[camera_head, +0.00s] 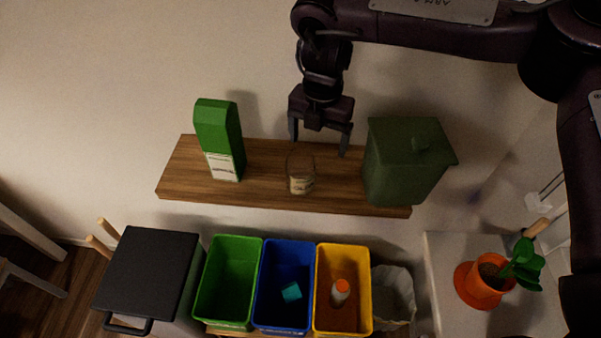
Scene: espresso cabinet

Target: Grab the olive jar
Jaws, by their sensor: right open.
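The olive jar (402,165), a square dark green container with a knobbed lid, stands at the right end of the wooden shelf (250,188). My right gripper (319,146) is open and empty, its fingers pointing down in the picture. It shows to the left of the olive jar, apart from it, and just above a small glass jar (300,180) with pale contents and a label. I cannot tell whether its fingers are over the shelf or in front of it. My left gripper is not in view.
A green carton (219,135) stands at the shelf's left. Below are green (225,283), blue (286,268) and yellow (342,262) bins, a black-lidded box (150,270) and a white bag (396,297). An orange plant pot (486,285) stands on a white surface at right.

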